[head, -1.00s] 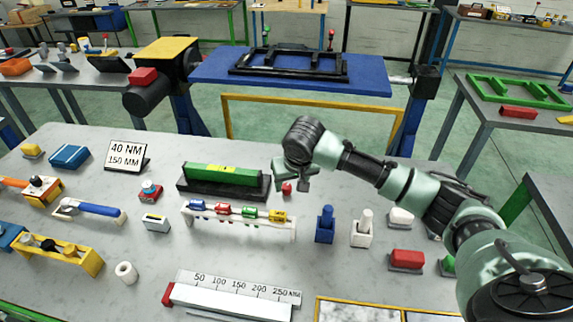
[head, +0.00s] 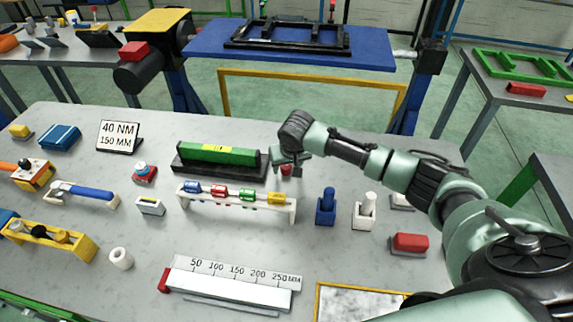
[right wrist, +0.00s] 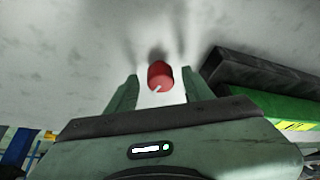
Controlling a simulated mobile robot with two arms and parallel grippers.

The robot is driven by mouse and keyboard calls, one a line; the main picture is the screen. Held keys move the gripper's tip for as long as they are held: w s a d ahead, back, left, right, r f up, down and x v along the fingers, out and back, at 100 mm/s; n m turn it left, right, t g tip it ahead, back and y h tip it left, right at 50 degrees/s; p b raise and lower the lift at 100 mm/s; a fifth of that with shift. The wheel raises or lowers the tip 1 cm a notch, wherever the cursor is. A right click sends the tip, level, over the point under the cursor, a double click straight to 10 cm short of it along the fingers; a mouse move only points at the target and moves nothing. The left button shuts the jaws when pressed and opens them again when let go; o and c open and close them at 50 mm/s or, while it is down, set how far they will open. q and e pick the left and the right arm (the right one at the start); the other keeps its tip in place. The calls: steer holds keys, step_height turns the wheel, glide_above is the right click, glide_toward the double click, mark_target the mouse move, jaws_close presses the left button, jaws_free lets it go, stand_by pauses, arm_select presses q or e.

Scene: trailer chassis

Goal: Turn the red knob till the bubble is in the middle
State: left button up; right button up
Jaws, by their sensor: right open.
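The green level (head: 217,152) lies on a black base (head: 190,170) near the middle of the table. A yellow-green window (head: 213,148) shows on its top; the bubble is too small to make out. The red knob (head: 286,170) is at the right end of the base. My right gripper (head: 290,168) is at the knob. In the right wrist view the red knob (right wrist: 160,75), with a white mark, sits between the tips of my open right gripper (right wrist: 158,88), with gaps at both sides. My left gripper is out of view.
A white rack (head: 240,203) with several coloured pieces stands in front of the level. A blue holder (head: 326,208) and a white holder (head: 365,212) stand to the right. A sign (head: 119,136) reads 40 NM, 150 MM. A ruler block (head: 230,287) lies at the front.

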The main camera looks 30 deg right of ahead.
jaws_close()
steer(key=shift+r, duration=0.1)
steer(key=shift+s+n+p, duration=0.1)
steer(key=shift+n+p, duration=0.2)
steer(key=shift+n+y+p, duration=0.5)
steer(key=shift+n+p, duration=0.1)
steer(key=shift+n, duration=0.3)
steer(key=n+y, duration=0.1)
steer(key=n, duration=0.1)
steer(key=shift+d+n+p, duration=0.15)
steer(key=shift+n+p, duration=0.15)
steer(key=n+y, duration=0.1)
steer(key=n, duration=0.1)
steer(key=shift+n+b, duration=0.3)
steer(key=shift+d+n+g+y+b, duration=0.1)
steer(key=shift+n+g+y+b, duration=0.4)
steer(key=shift+n, duration=0.55)
steer(key=shift+n+g+y+b, duration=0.1)
steer(key=shift+n+y+b, duration=0.1)
steer(key=shift+n+b, duration=0.65)
steer(key=shift+n, duration=0.3)
